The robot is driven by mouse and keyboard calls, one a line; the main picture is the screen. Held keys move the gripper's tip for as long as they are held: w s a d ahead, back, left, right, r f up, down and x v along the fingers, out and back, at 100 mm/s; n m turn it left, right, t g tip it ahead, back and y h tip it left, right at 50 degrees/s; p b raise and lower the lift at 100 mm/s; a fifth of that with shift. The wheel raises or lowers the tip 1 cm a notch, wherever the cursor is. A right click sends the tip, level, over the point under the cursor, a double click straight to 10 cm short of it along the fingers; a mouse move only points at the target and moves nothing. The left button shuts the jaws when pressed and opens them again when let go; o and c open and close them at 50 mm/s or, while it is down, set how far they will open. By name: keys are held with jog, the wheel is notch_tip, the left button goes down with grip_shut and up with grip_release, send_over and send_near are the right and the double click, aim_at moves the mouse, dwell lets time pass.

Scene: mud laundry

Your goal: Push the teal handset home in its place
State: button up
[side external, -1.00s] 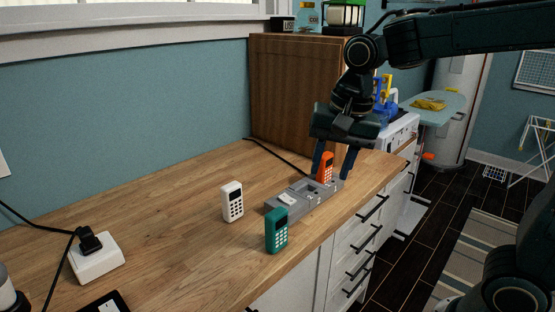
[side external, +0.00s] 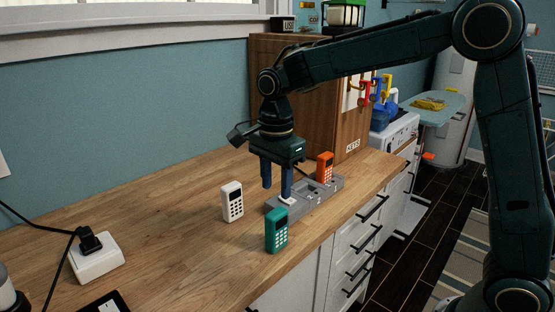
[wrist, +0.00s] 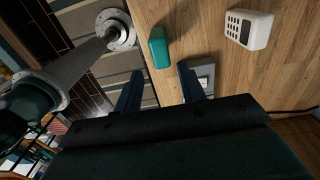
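The teal handset (side external: 276,231) stands upright on the wooden counter, in front of the near end of the grey charging dock (side external: 310,200) and apart from it. It also shows in the wrist view (wrist: 160,47), beyond my fingertips. An orange handset (side external: 325,167) stands in the far part of the dock. The near part of the dock holds a white piece (side external: 288,200). A white handset (side external: 232,201) stands on the counter left of the dock. My gripper (side external: 276,192) is open and empty, pointing down above the dock's near end. Its fingers show wide apart in the wrist view (wrist: 158,88).
A wooden cabinet (side external: 285,85) stands behind the dock against the wall. A white power box (side external: 97,262) with a black plug lies at the left. The counter's front edge runs close to the teal handset and dock. The counter's left middle is clear.

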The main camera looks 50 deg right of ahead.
aim_at(276, 212)
jog(key=shift+f, duration=0.1)
jog(key=shift+f, duration=3.85)
jog(key=c, duration=0.6)
jog(key=shift+c, duration=0.2)
jog(key=shift+r, duration=0.1)
jog(key=shift+r, duration=2.9)
